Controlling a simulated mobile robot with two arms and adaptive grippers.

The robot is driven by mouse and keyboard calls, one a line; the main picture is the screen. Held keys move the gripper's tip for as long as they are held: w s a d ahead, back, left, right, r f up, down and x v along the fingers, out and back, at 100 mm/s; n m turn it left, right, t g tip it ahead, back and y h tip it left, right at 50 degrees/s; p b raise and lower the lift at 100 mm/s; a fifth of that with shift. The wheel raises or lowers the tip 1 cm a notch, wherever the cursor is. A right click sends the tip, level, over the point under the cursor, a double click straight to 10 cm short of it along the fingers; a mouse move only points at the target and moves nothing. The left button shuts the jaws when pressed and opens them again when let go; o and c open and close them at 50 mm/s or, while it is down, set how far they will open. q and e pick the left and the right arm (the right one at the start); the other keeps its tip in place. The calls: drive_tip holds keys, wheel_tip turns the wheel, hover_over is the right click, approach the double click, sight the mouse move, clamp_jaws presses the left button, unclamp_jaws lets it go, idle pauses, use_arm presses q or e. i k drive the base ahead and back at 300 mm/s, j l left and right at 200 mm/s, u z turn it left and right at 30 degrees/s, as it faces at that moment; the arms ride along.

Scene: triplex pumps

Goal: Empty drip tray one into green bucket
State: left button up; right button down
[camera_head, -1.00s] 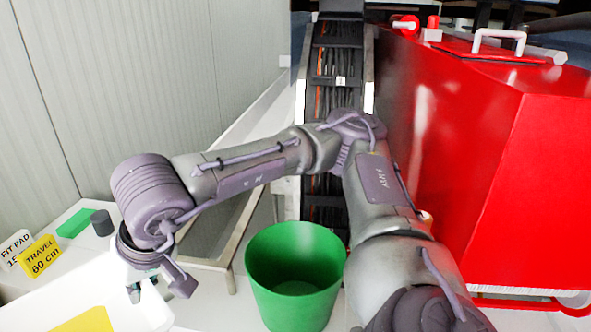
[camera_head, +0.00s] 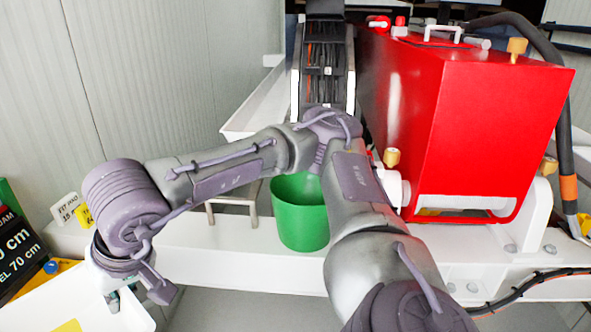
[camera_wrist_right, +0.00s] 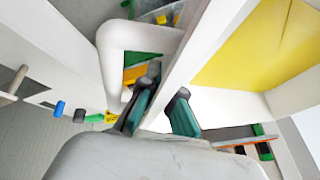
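A white tray (camera_head: 50,305) with a yellow patch in its bottom is at the lower left of the head view, cut off by the frame edge. The right wrist view shows its white wall (camera_wrist_right: 203,42) and yellow bottom. My right gripper (camera_head: 122,296) is at the tray's right side; in the right wrist view its two fingers (camera_wrist_right: 166,84) are on either side of the wall, shut on it. The green bucket (camera_head: 302,228) stands upright right of the gripper, on the white deck, partly hidden by my right arm. My left gripper is not in view.
A big red machine (camera_head: 480,120) stands at the right, with a dark hose (camera_head: 565,150) behind it. A cable channel (camera_head: 325,70) runs at the back centre. A black sign (camera_head: 18,245) is at the left edge. A grey panelled wall is behind.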

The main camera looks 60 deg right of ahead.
sight(306, 211)
drive_tip(key=k+j+z, duration=0.2)
drive_tip(key=j, duration=0.2)
drive_tip(key=i+l+z, duration=0.1)
drive_tip(key=z, duration=1.95)
drive_tip(key=i+j, duration=0.05)
drive_tip(key=j, duration=0.05)
